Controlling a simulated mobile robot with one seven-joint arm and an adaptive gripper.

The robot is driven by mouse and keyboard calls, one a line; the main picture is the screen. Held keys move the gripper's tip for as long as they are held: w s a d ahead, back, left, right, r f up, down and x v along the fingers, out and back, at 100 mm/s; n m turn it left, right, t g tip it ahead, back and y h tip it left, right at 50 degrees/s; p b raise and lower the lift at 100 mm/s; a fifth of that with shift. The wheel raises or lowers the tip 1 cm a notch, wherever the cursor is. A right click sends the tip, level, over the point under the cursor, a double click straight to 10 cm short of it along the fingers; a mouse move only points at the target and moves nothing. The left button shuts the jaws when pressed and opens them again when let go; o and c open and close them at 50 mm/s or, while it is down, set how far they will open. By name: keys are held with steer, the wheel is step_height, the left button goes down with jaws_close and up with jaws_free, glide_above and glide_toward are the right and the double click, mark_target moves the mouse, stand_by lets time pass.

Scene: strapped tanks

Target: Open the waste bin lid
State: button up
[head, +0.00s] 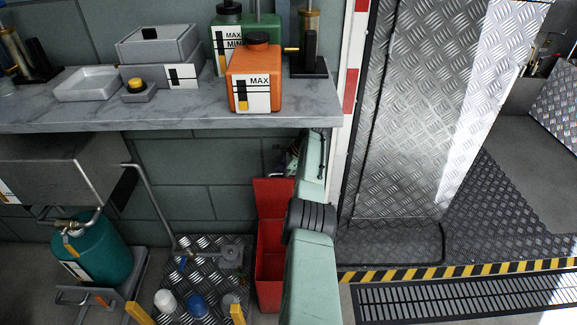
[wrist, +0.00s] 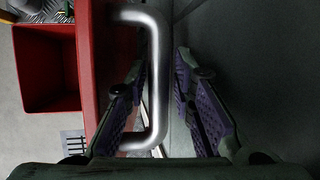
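The red waste bin (head: 270,285) stands on the floor against the wall, left of my arm. Its lid (head: 272,197) is raised upright at the back, and the bin's inside shows. In the wrist view the open bin (wrist: 47,70) is at the left and the lid (wrist: 92,60) shows nearly edge-on. A silver bar handle (wrist: 157,80) sticks out from the lid. My gripper (wrist: 165,105) is open, with one finger between lid and bar and the other beyond the bar, with gaps on both sides. In the head view the gripper (head: 287,160) is small and partly hidden by my arm.
A grey shelf (head: 180,118) with an orange tank (head: 254,78) and other containers overhangs the bin area. A teal tank (head: 98,250) and a tread-plate base (head: 190,265) stand left of the bin. A white post (head: 345,110) and metal panel are at the right.

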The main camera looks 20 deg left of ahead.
steer(key=v, duration=1.1)
steer(key=shift+r, duration=0.3)
steer(key=shift+d, duration=0.1)
steer(key=shift+s+d, duration=0.1)
